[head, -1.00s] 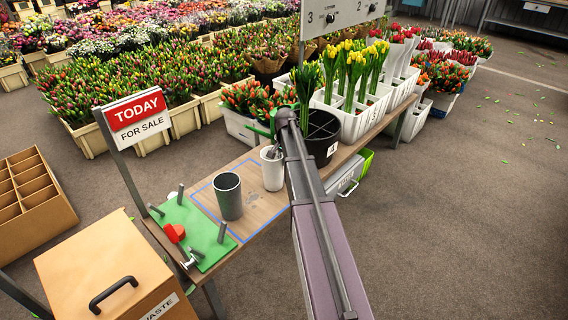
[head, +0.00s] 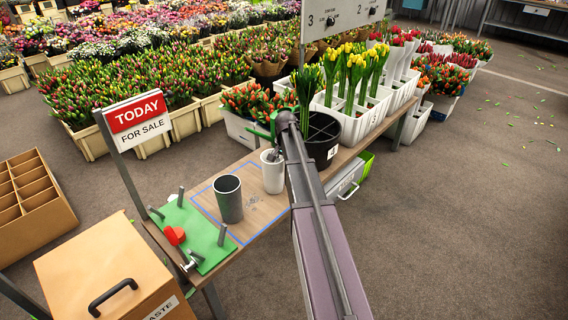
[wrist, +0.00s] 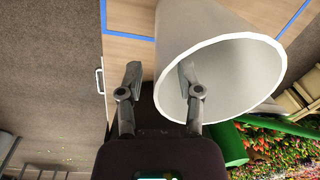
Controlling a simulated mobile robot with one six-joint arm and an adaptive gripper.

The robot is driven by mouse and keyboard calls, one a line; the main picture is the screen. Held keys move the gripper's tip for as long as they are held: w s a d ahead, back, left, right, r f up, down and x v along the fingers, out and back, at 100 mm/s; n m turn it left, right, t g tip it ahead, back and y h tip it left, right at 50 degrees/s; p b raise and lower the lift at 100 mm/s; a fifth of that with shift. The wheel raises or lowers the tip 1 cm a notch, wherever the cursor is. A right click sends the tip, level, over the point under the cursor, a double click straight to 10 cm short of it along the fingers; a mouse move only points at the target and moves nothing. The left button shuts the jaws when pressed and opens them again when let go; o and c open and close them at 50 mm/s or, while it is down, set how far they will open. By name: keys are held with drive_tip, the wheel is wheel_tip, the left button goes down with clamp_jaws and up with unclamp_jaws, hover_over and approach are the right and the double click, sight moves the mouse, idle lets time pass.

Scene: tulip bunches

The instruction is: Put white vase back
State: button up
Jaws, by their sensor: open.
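My gripper (wrist: 160,80) is open at the rim: the left finger is outside the vase, and the right finger appears to be inside the mouth. The rim lies between them and does not look clamped. In the head view the gripper is small and dark at the vase's top, partly hidden by my arm.
A grey vase (head: 229,202) stands inside the blue outline. A green board (head: 192,236) with grey pegs and a red piece lies to its left. A black bucket (head: 323,140) stands close behind my arm, with white tulip crates (head: 357,129) beyond. A waste box (head: 105,272) stands at front left.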

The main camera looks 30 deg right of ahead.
drive_tip(key=shift+r, duration=0.15)
wheel_tip(320, 180, up, 12)
drive_tip(key=p, duration=1.2)
drive_tip(key=shift+s+d, duration=0.2)
drive_tip(key=shift+s, duration=0.1)
idle(0.3)
drive_tip(key=s+a+n, duration=1)
drive_tip(key=s+a, duration=1.2)
drive_tip(key=a, duration=0.3)
drive_tip(key=shift+s+a+n+g, duration=0.15)
drive_tip(key=shift+a+n+g, duration=0.15)
drive_tip(key=shift+n, duration=0.1)
wheel_tip(320, 180, up, 19)
drive_tip(key=p, duration=1.9)
